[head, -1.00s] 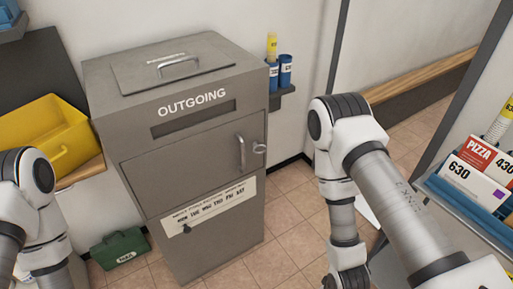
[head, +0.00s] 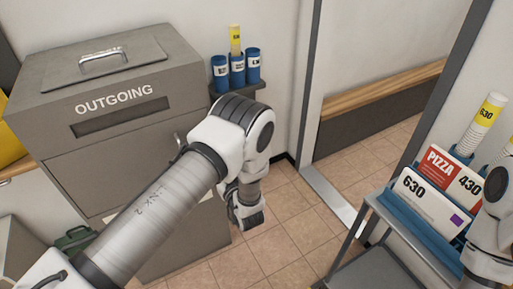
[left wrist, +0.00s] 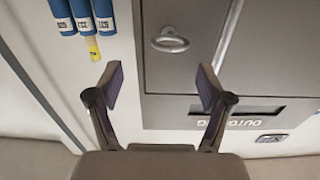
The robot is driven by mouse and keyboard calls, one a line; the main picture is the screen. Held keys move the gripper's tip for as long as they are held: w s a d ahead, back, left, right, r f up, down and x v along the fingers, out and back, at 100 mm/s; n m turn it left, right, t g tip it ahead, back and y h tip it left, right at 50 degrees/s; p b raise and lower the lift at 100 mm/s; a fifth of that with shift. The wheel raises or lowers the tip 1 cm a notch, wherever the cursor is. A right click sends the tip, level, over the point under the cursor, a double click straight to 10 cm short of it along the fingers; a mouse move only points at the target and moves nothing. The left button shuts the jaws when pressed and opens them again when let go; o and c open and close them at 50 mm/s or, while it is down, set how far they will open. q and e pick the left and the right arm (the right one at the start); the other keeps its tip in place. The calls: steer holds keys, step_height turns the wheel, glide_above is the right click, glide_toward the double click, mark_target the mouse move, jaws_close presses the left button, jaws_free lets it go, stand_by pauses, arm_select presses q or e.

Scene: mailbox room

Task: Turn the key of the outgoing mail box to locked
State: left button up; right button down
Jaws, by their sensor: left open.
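The grey outgoing mail box (head: 105,115) stands at the left in the head view, its lower front partly covered by my left arm. Its key (left wrist: 170,40), with a ring-shaped head, shows on the box front at the top middle of the left wrist view, which is upside down. I cannot tell whether the key is at locked. My right arm shows at the right edge of the head view, its gripper out of frame.
Blue tubes (head: 238,69) stand in a wall holder beside the box; they also show in the left wrist view (left wrist: 82,12). A blue rack (head: 425,205) with mail stands on a grey stand at the right. Tiled floor between is clear.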

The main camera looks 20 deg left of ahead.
arm_select(q)
steer(key=x, duration=0.7)
steer(key=shift+s+a+f+p, duration=0.1)
steer(key=shift+a+f+p, duration=0.1)
steer(key=shift+a, duration=0.1)
steer(key=shift+s+a+f+p, duration=0.1)
steer(key=shift+a+p, duration=0.1)
steer(key=shift+a, duration=0.35)
steer(key=c, duration=1.2)
